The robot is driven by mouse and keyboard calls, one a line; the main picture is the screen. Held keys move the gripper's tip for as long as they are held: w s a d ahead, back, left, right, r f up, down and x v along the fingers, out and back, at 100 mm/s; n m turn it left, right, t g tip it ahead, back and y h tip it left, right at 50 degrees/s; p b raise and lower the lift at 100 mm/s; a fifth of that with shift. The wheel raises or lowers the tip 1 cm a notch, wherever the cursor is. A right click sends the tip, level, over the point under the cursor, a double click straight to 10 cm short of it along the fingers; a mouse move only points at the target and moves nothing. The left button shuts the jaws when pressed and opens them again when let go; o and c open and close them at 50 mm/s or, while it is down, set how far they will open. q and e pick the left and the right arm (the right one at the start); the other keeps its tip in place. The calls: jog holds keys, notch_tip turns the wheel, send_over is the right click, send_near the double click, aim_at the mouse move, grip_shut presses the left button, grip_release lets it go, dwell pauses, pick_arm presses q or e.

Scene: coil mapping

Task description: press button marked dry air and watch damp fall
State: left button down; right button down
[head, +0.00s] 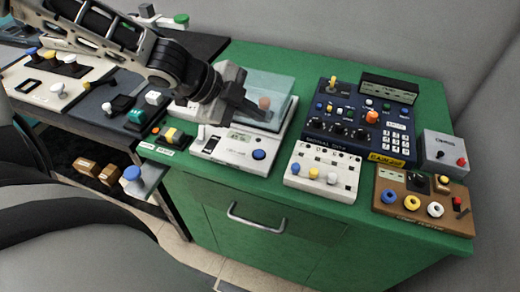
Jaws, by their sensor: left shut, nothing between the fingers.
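A white device (231,153) sits at the left of the green cabinet top. It has a clear box (268,90) with an orange-brown item (264,102) inside, a small display (240,137) and a round blue button (259,154). The labels are too small to read, so I cannot tell which button is marked dry air. My left gripper (257,115) is shut and empty. Its dark fingers are above the white device, in front of the clear box and beyond the blue button; contact cannot be told. My right gripper is not in view.
A blue panel (345,150) with keys and knobs, a white panel (295,176), a brown panel (386,208) and a grey box (440,140) crowd the green cabinet top (330,70). A small green-edged panel (160,146) stands left. More devices fill the left bench.

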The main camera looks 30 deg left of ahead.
aim_at(254, 154)
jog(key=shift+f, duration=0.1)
